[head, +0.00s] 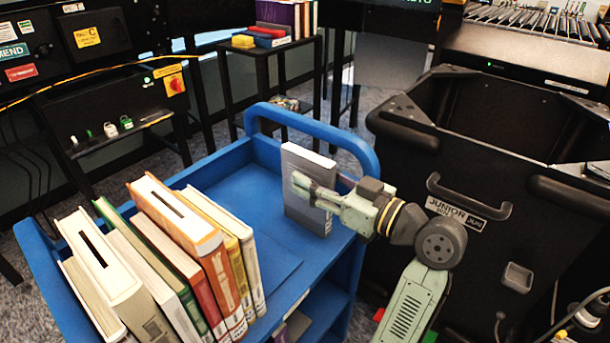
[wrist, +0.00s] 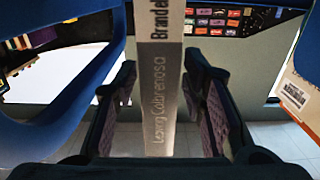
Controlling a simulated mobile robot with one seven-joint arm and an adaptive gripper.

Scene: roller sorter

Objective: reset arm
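My gripper (head: 309,190) is at the upright grey book (head: 298,212) at the right end of the blue cart's (head: 318,258) top. In the wrist view, my gripper's two fingers (wrist: 161,85) stand on either side of the book's grey spine (wrist: 168,60), with a visible gap on both sides. The fingers are open and do not appear to touch the book. The spine reads "Leaving Colbrenosa" in part. In the head view, the near finger covers part of the book, and the far finger is mostly hidden.
A row of several books (head: 190,255) leans at the left of the cart top. The cart's raised blue handle (head: 345,148) is just behind the grey book. A black "JUNIOR" bin (head: 465,165) stands to the right. A small black table with books (head: 262,52) is behind.

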